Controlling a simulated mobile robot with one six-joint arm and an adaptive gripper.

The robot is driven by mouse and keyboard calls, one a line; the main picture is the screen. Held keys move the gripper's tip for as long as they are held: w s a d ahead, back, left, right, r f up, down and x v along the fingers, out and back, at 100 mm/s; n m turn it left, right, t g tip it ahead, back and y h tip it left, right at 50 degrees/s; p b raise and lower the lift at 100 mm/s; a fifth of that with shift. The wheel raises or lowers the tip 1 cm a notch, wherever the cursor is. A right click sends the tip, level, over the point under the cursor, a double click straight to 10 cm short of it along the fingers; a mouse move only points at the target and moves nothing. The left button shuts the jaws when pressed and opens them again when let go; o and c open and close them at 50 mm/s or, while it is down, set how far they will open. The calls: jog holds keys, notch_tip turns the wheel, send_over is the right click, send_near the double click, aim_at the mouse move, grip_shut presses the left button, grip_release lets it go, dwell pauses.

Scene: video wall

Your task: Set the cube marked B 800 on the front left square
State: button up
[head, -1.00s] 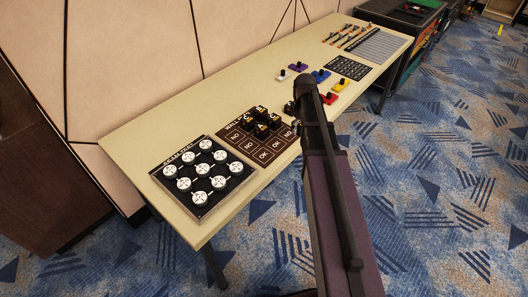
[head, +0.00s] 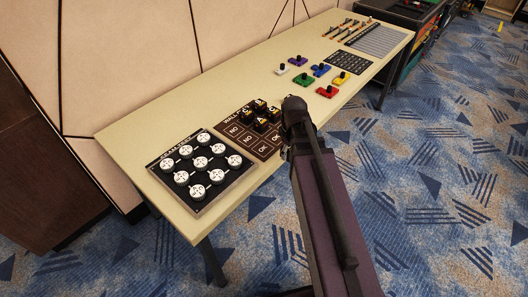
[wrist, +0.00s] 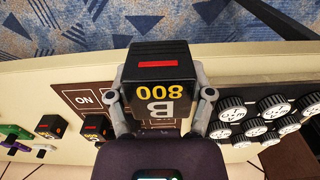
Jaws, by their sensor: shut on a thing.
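The black cube marked B 800 (wrist: 158,85), with a red bar on one face, is in the wrist view. My gripper (wrist: 160,105) is shut on it, with a grey finger against each side. In the head view my arm hides the cube. The brown mat (head: 235,145) with NO and OK squares lies on the table, partly hidden by my arm on its right. Several black cubes (head: 261,124) stand together on its back part. In the wrist view the mat (wrist: 72,88) shows beside and behind the held cube, which covers part of it.
A black board with round white dials (head: 200,165) lies left of the mat. Coloured blocks with black knobs (head: 321,69) and a dark grid panel (head: 347,62) are farther right. The table's front edge (head: 225,215) is close to my arm.

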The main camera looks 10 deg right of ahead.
jog(key=s, duration=0.1)
jog(key=s+a, duration=0.1)
jog(key=s+a+f, duration=0.1)
jog(key=s, duration=0.1)
jog(key=shift+b, duration=0.3)
jog(key=b, duration=0.1)
send_over(263, 148)
jog(key=s, duration=0.1)
jog(key=shift+s+d+f, duration=0.1)
jog(key=shift+s+f, duration=0.1)
jog(key=shift+f, duration=0.5)
jog(key=shift+w+a+f+b, duration=0.1)
jog(key=shift+w+a+b, duration=0.15)
jog(key=shift+w, duration=0.4)
notch_tip(263, 148, down, 4)
jog(key=b, duration=0.3)
jog(key=shift+r+b, duration=0.25)
jog(key=shift+b, duration=0.05)
jog(key=shift+f, duration=0.15)
